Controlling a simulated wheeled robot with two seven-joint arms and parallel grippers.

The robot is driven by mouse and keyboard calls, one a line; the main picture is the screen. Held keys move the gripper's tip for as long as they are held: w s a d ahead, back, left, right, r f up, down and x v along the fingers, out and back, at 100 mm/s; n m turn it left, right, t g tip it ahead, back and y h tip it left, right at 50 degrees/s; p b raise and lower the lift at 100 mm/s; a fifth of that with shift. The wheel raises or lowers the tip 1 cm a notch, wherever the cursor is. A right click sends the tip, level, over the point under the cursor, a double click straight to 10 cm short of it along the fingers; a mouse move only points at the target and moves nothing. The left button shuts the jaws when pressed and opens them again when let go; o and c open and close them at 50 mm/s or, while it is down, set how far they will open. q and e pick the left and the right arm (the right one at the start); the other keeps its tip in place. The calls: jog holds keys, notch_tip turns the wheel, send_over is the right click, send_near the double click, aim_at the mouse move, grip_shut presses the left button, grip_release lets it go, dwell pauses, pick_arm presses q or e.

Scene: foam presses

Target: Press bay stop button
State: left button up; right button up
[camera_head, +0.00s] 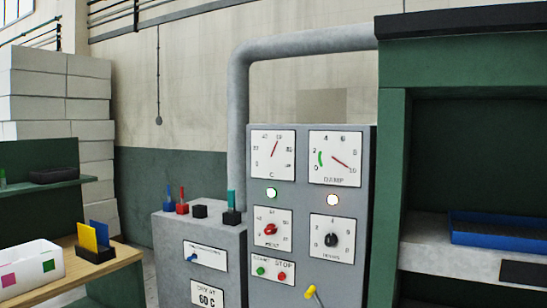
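The grey control panel (285,205) stands in the middle of the head view. Low on it is a white plate with a green button (260,271) on the left and a red button (282,277) on the right. The lettering above the red button reads STOP. Nothing covers or touches either button. Neither of my grippers shows in this view.
A yellow-tipped lever (311,292) sticks out just below and right of the buttons. A lower grey cabinet (198,240) adjoins on the left. A green press frame (392,180) with a blue tray (500,230) is on the right. A wooden bench (125,255) stands at left.

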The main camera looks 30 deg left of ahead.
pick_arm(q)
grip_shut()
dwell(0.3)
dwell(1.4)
